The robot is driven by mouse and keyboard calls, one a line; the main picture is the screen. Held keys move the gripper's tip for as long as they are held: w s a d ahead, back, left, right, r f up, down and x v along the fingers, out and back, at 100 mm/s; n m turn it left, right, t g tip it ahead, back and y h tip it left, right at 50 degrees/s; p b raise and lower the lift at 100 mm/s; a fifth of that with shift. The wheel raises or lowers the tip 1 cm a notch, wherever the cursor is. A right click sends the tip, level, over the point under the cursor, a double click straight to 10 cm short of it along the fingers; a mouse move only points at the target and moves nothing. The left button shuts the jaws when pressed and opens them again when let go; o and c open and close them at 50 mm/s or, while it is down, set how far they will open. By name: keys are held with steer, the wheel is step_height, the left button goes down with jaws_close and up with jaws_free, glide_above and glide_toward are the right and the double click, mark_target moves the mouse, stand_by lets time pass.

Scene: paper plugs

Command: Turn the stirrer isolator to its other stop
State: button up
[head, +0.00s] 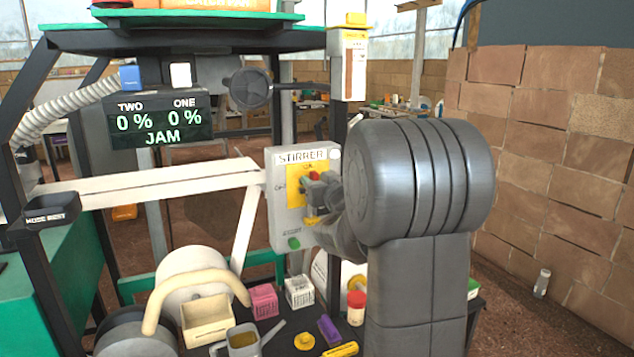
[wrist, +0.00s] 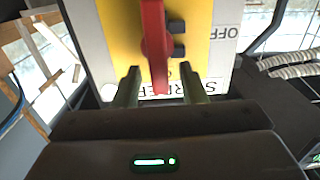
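The stirrer isolator is a pale grey box (head: 283,222) lettered STIRRER, with a yellow plate and a red handle (head: 314,176), in the middle of the head view. The wrist view shows it upside down: the red handle (wrist: 153,40) stands upright along the yellow plate (wrist: 115,25), its end towards the STIRRER lettering, and OFF is printed to one side. My gripper (wrist: 160,70) is open, with one finger on each side of the handle's end and gaps visible. In the head view my gripper (head: 325,191) partly hides the handle and plate.
A green button (head: 294,243) sits low on the box. A display (head: 157,122) reads TWO 0 %, ONE 0 %, JAM. Below are a pink basket (head: 264,301), a white basket (head: 299,292) and a red-lidded jar (head: 356,308). A dark round paddle (head: 250,88) hangs above left.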

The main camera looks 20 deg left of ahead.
mark_target(299, 183)
jaws_close()
steer(key=shift+f+b, duration=0.1)
steer(key=shift+b, duration=0.2)
steer(key=n+b, duration=0.4)
steer(key=s+a+f+n+b, duration=0.1)
steer(key=n+b, duration=0.3)
steer(key=n, duration=0.1)
steer(key=s+f+n+b, duration=0.1)
steer(key=n+b, duration=0.3)
steer(key=shift+a+n, duration=0.3)
steer(key=shift+n, duration=0.1)
steer(key=shift+f+n+b, duration=0.15)
steer(key=shift+n+b, duration=0.55)
steer(key=shift+n, duration=0.25)
steer(key=shift+f+n+b, duration=0.15)
steer(key=shift+n+b, duration=0.55)
steer(key=shift+n, duration=0.55)
